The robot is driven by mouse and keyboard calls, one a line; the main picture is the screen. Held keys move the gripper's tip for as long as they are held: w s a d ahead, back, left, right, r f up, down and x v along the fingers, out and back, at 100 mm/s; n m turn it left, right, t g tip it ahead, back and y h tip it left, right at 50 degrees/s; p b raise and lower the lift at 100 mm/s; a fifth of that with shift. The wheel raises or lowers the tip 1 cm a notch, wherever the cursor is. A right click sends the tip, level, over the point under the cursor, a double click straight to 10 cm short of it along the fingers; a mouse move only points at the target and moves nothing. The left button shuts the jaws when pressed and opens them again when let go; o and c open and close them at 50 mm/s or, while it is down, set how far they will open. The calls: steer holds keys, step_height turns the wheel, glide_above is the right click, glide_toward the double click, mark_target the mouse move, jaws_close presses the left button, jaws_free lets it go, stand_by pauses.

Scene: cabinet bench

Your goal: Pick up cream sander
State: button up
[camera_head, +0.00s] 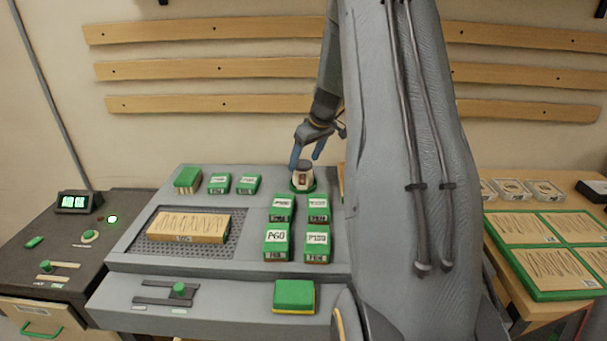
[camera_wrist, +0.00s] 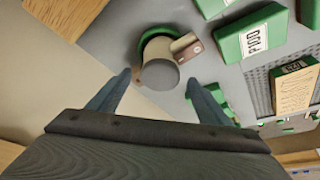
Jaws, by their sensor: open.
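The cream sander (camera_head: 303,175) stands upright in a green ring-shaped holder (camera_head: 301,186) at the back of the grey bench top. It has a cream body, a grey round top and a small brown patch on its side. It also shows in the wrist view (camera_wrist: 157,50), top centre. My gripper (camera_head: 308,166) is just above the sander, with its blue fingers pointing down. In the wrist view the gripper (camera_wrist: 157,80) is open, its fingers apart to the left and right of the sander's near end. Nothing is between the fingers that I can see held.
Green labelled blocks (camera_head: 277,239) stand in front of the sander. A wooden block (camera_head: 187,226) lies on a perforated mat (camera_head: 160,248) to the left. Smaller green blocks (camera_head: 219,183) sit at the back left. A green-edged tray (camera_head: 550,291) lies at right. A wall with wooden slats stands behind.

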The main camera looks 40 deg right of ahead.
steer(key=shift+w+f, duration=0.25)
steer(key=shift+f, duration=0.35)
steer(key=shift+c, duration=0.4)
jaws_close()
steer(key=shift+r, duration=0.15)
steer(key=shift+r, duration=0.25)
steer(key=r, duration=0.2)
steer(key=r+b, duration=0.1)
steer(key=r, duration=0.1)
steer(key=r+b, duration=0.1)
steer(key=r, duration=0.1)
steer(key=shift+s+r, duration=0.15)
steer(key=shift+s, duration=0.15)
steer(key=s+d+b, duration=0.2)
steer(key=s+b, duration=0.3)
steer(key=s, duration=1.2)
steer(key=shift+s+d, duration=0.15)
steer(key=shift+d, duration=0.05)
